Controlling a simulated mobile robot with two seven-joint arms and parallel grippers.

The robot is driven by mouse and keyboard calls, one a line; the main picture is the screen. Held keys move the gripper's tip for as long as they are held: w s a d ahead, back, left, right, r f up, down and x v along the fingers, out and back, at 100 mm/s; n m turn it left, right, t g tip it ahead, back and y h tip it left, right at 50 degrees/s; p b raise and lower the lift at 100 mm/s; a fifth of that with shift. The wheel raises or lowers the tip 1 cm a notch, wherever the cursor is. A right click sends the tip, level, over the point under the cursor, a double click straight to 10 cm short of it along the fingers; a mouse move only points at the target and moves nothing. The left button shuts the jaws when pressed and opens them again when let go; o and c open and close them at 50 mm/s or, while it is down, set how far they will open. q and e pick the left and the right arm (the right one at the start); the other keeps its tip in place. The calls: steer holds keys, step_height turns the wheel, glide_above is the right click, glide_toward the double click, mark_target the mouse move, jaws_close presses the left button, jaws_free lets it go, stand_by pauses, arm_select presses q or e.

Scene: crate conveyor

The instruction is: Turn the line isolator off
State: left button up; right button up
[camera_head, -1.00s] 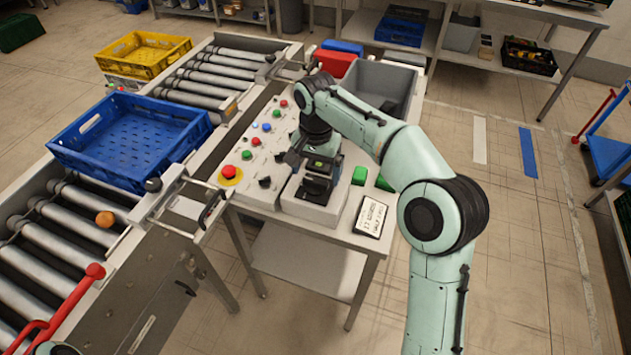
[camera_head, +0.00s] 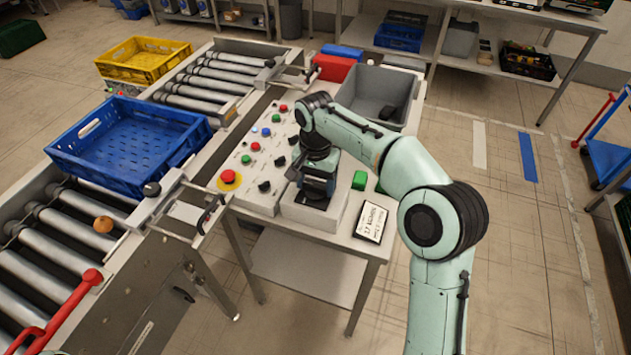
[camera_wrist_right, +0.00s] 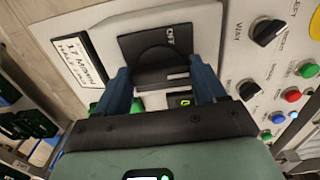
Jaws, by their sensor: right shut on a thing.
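The line isolator is a grey box (camera_head: 310,217) on the near end of the control table. In the right wrist view its pale face (camera_wrist_right: 207,25) carries a black switch plate marked OFF (camera_wrist_right: 158,40) with a black rotary handle (camera_wrist_right: 160,62). My right gripper (camera_head: 316,196) is over the box from above, and it also shows in the right wrist view (camera_wrist_right: 162,85). Its two blue fingers stand either side of the handle, shut on it. The fingers and palm hide part of the handle, so its exact angle is unclear. My left gripper is out of view.
A sloped panel left of the isolator holds a red emergency button (camera_head: 229,178), coloured buttons and black knobs. A blue crate (camera_head: 70,160) sits on the roller conveyor.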

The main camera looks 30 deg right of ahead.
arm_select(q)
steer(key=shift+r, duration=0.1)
arm_select(e)
steer(key=n+p, duration=0.2)
steer(key=n, duration=0.2)
steer(key=shift+r, duration=0.15)
steer(key=n+p, duration=0.1)
steer(key=n, duration=0.3)
steer(key=shift+n+p, duration=0.35)
steer(key=shift+n, duration=0.05)
steer(key=n+p, duration=0.1)
steer(key=n, duration=0.3)
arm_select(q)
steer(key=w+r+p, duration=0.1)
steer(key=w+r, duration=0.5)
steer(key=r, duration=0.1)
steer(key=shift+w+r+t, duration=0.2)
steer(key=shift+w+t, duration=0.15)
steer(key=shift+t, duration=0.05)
arm_select(e)
steer(key=n, duration=0.4)
steer(key=shift+n, duration=0.6)
steer(key=o, duration=1)
steer(key=shift+o, duration=0.2)
